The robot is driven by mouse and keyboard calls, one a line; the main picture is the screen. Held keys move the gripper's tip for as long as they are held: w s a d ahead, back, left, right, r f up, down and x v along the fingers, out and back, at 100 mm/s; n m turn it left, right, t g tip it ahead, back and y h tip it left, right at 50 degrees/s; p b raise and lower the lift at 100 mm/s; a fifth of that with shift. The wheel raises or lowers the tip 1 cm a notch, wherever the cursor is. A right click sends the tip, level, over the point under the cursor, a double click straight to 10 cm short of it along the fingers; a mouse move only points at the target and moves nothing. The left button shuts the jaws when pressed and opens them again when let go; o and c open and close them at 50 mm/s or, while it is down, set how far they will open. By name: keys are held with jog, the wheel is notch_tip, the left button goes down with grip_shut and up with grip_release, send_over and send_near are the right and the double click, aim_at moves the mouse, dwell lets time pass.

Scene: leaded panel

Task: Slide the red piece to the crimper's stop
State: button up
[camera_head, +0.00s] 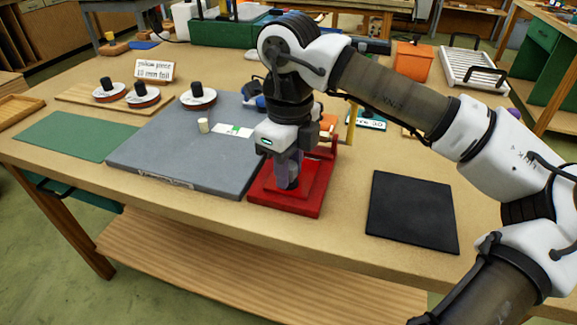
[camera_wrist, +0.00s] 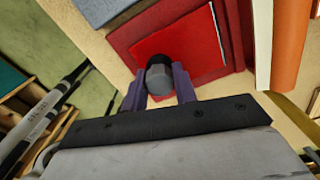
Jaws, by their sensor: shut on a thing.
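The red piece (camera_wrist: 200,42) is a flat bright-red square with a dark, grey-topped round knob (camera_wrist: 160,74) standing on it. It lies on the darker red bed of the crimper (camera_wrist: 122,38), which shows around its far and side edges. My gripper (camera_wrist: 160,88) is shut on the knob, one finger on each side, low over the plate. In the head view my gripper (camera_head: 289,178) points down over the red crimper (camera_head: 264,196), and my wrist hides part of it. I cannot tell whether the piece touches the stop.
A grey board (camera_head: 170,155) lies left of the crimper, with a small cream cylinder (camera_head: 203,125) and a white-and-green card (camera_head: 233,130) on it. A black mat (camera_head: 412,212) lies to the right. White discs with black knobs (camera_head: 198,97) stand behind. Bare table lies between crimper and mat.

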jog(key=shift+w+d, duration=0.2)
jog(key=shift+w, duration=0.35)
jog(key=o, duration=1)
jog(key=shift+r, duration=0.1)
